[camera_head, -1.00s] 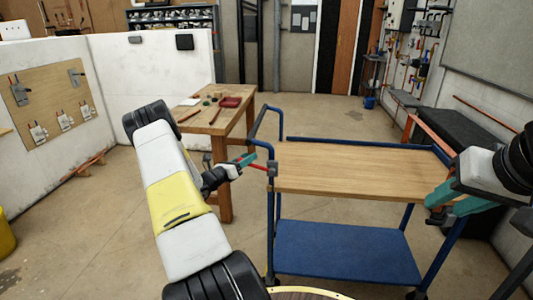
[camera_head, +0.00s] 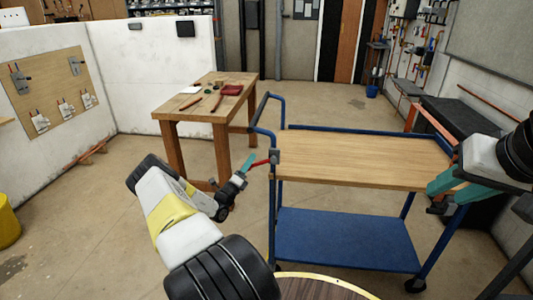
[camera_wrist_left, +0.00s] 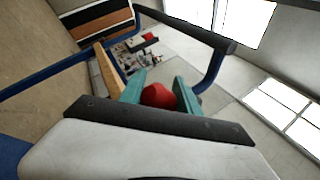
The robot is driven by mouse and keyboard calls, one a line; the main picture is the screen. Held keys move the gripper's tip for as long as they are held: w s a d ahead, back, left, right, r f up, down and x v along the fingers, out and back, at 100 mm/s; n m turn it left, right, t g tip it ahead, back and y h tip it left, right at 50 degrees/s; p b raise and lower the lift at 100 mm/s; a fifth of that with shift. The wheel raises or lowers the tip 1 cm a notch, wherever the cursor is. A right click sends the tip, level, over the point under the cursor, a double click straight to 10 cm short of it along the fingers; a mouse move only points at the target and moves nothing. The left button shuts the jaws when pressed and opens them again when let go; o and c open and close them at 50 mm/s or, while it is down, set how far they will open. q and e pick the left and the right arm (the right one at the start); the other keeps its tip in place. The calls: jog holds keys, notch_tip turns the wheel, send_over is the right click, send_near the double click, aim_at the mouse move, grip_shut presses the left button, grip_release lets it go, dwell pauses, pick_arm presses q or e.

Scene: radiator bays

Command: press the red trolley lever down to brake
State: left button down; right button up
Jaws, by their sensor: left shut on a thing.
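The blue-framed trolley (camera_head: 335,128) has a wooden top shelf and a blue lower shelf. Its red lever (camera_head: 260,162) sticks out to the left from a dark mount at the near left corner of the top, its outer end sloping slightly down. My left gripper (camera_head: 247,165), with teal fingers, is shut on the lever's outer end. In the left wrist view the lever's round red end (camera_wrist_left: 158,96) sits between the two fingers. My right gripper (camera_head: 443,180) is at the trolley's right end; whether its fingers are apart is unclear.
A wooden workbench (camera_head: 205,103) with small tools and a red item stands behind the lever, to the left. A white partition (camera_head: 150,60) with a mounted board is at far left. A dark bench (camera_head: 460,125) stands right of the trolley. The floor at left is mostly clear.

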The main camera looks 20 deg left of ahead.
pick_arm(q)
jog(key=shift+s+d+f, duration=0.1)
jog(key=shift+d+f, duration=0.2)
jog(key=shift+f, duration=0.25)
jog(key=c, duration=0.9)
grip_release()
jog(key=shift+c, duration=0.2)
jog(key=shift+o, duration=0.2)
jog(key=shift+r, duration=0.1)
jog(key=shift+a+r, duration=0.1)
jog(key=shift+r, duration=0.1)
jog(key=v, duration=0.7)
jog(key=shift+s+f, duration=0.25)
